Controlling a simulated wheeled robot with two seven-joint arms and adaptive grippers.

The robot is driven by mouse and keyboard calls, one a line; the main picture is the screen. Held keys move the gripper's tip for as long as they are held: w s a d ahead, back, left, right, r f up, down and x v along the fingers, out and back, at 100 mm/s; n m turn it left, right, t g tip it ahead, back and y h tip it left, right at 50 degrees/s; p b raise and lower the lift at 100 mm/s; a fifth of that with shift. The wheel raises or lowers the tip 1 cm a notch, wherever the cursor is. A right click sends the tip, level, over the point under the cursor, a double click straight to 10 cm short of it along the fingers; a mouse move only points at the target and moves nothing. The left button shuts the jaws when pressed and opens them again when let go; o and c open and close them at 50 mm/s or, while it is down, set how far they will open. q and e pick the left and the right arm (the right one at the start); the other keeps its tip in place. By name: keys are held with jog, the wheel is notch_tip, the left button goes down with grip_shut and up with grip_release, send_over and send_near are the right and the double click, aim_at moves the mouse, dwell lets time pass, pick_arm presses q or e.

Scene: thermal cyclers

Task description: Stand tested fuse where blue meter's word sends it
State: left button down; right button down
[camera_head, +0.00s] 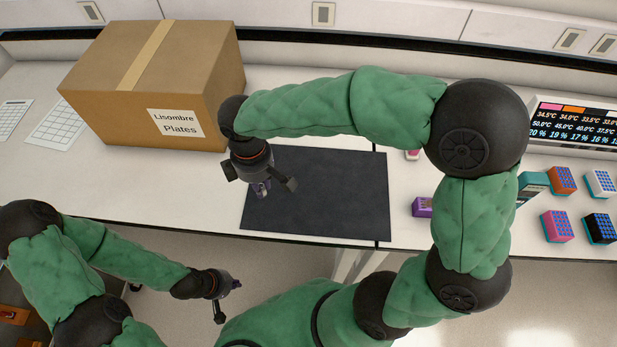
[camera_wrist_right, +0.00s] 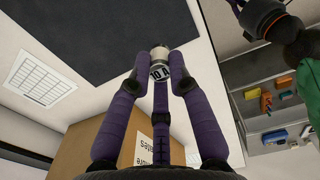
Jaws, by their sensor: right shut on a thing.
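My right gripper (camera_head: 262,188) is over the dark mat (camera_head: 335,190) in the head view. In the right wrist view its purple fingers (camera_wrist_right: 162,82) are shut on a small pale cylinder, the fuse (camera_wrist_right: 160,58).
A cardboard box (camera_head: 120,100) labelled "Lisombre Plates" stands left of the mat. Orange (camera_head: 562,181), white (camera_head: 600,183), pink (camera_head: 556,227) and black (camera_head: 600,228) blocks with blue tops stand at right, below a readout panel (camera_head: 572,122). A purple block (camera_head: 422,207) is right of the mat.

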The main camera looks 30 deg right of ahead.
jog(key=d+f+b, duration=0.1)
jog(key=d+f, duration=0.2)
jog(key=d, duration=0.1)
jog(key=d+f, duration=0.2)
jog(key=d, duration=0.2)
jog(key=d+f+b, duration=0.1)
jog(key=d+f, duration=0.2)
jog(key=d, duration=0.1)
jog(key=shift+w+f+b, duration=0.25)
jog(key=shift+f+b, duration=0.05)
jog(key=shift+f, duration=0.05)
jog(key=shift+d+f, duration=0.2)
jog(key=shift+f, duration=0.05)
jog(key=shift+d+f+b, duration=0.15)
jog(key=shift+f+b, duration=0.3)
jog(key=shift+f, duration=1.2)
jog(key=shift+f, duration=0.1)
jog(key=shift+f, duration=0.1)
jog(key=c, duration=1.2)
grip_release()
jog(key=shift+o, duration=0.3)
